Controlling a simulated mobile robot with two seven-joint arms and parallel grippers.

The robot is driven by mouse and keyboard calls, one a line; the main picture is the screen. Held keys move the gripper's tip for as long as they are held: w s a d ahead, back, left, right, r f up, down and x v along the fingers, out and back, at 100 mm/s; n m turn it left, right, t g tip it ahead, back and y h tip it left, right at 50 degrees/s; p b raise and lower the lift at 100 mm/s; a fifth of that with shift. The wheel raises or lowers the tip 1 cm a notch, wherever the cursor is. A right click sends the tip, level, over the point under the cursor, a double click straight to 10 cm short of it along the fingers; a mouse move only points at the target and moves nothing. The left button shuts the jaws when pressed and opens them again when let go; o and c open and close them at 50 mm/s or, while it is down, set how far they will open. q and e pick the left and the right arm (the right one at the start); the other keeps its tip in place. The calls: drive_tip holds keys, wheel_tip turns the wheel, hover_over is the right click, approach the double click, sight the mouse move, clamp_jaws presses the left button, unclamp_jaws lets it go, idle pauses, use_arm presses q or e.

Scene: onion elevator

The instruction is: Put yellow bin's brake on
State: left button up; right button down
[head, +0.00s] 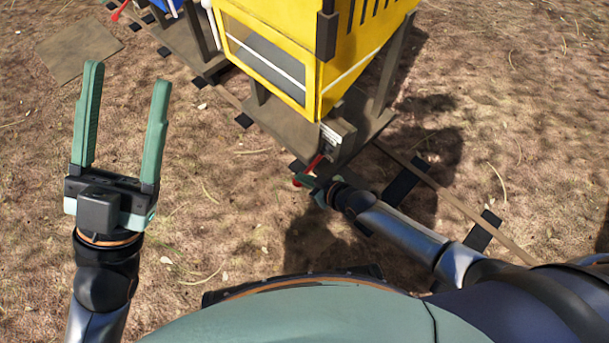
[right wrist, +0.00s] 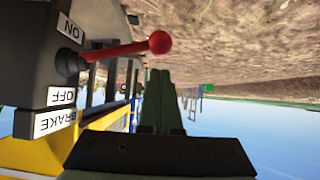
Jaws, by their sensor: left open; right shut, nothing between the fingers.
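The yellow bin (head: 350,62) stands on a wooden base at the top centre of the head view. Its brake box (head: 331,134) is on the near lower corner, with a red lever (head: 317,163) pointing down and left. The right wrist view is upside down. It shows the box (right wrist: 30,55) with BRAKE, OFF and ON labels, and the lever with a red knob (right wrist: 158,42) standing out between OFF and ON, slightly towards ON. My right gripper (right wrist: 160,72) is shut and empty, close to the knob; contact is unclear. My left gripper (head: 128,75) is open and empty, away from the bin.
A rail track with dark sleepers (head: 402,182) runs under the bin. A blue bin (head: 168,6) with another red lever (head: 119,12) is at the upper left. A flat board (head: 78,50) lies on the ground there. Dry open ground lies between my left gripper and the track.

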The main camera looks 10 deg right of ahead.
idle(0.3)
use_arm(q)
wheel_tip(320, 180, up, 6)
drive_tip(key=s+m+p, duration=0.1)
drive_tip(key=p, duration=0.5)
drive_tip(key=w+a+f+n+g+y+p, duration=0.1)
drive_tip(key=w+f+n+g+y, duration=0.1)
drive_tip(key=f, duration=0.7)
drive_tip(key=w+a+f+n+g+y+p, duration=0.1)
drive_tip(key=w+f+n+g+y+p, duration=0.1)
drive_tip(key=w+f+n+y, duration=0.3)
wheel_tip(320, 180, down, 4)
drive_tip(key=y, duration=0.3)
drive_tip(key=shift+n, duration=0.4)
use_arm(e)
drive_tip(key=a+r+v, duration=0.1)
drive_tip(key=r+v, duration=0.1)
drive_tip(key=v, duration=1)
drive_tip(key=shift+r, duration=0.4)
use_arm(q)
drive_tip(key=shift+w, duration=0.1)
use_arm(e)
drive_tip(key=shift+w+a, duration=0.15)
drive_tip(key=shift+a, duration=0.05)
